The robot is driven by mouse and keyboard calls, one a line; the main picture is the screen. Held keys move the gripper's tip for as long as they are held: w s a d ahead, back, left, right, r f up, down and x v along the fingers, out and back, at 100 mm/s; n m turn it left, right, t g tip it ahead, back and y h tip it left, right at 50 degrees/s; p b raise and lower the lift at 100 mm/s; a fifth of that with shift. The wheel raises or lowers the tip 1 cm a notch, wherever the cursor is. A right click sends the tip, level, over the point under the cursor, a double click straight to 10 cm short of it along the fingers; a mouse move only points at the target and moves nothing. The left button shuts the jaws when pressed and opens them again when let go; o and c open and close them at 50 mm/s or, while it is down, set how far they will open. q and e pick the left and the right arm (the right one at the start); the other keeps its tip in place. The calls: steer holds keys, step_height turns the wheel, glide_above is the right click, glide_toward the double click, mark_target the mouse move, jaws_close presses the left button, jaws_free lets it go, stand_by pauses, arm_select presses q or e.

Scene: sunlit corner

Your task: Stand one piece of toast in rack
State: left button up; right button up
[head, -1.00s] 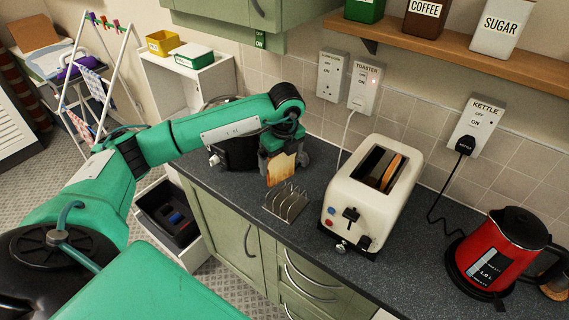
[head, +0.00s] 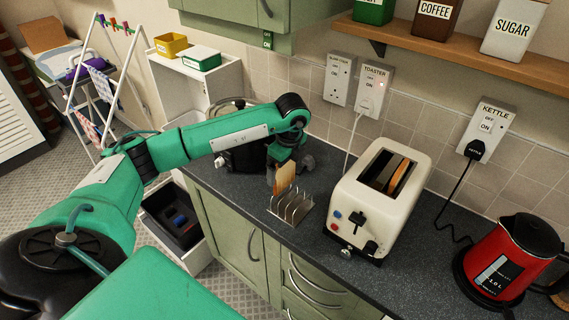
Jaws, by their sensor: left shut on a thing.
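A slice of toast (head: 285,176) is upright in the head view, at the back end of the metal toast rack (head: 293,209) on the dark worktop. Its lower edge meets the rack's rear wires in the picture; I cannot tell whether it sits in a slot. My left gripper (head: 282,167) is shut on this toast from behind, its fingers partly hidden by the toast. The cream toaster (head: 370,205) stands right of the rack, with another slice of toast (head: 400,176) in one slot. My right gripper is not in view.
A red kettle (head: 512,255) stands at the right on the worktop (head: 425,268). A dark appliance (head: 243,158) is behind my left forearm. Green cupboards are below, and a shelf (head: 470,50) with canisters hangs above.

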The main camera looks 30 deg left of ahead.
mark_target(285, 187)
arm_select(q)
steer(key=shift+f+b, duration=1.55)
steer(key=shift+f, duration=0.7)
steer(key=o, duration=0.6)
steer(key=shift+r, duration=0.65)
steer(key=shift+d+r+b, duration=0.25)
steer(key=shift+r+b, duration=0.25)
steer(key=shift+r, duration=1.6)
steer(key=shift+d+r+b, duration=0.3)
steer(key=shift+r+b, duration=0.2)
steer(key=shift+r, duration=1.55)
steer(key=shift+d+r+b, duration=0.25)
steer(key=shift+r+b, duration=0.25)
steer(key=shift+r, duration=1.6)
steer(key=shift+s+f, duration=0.1)
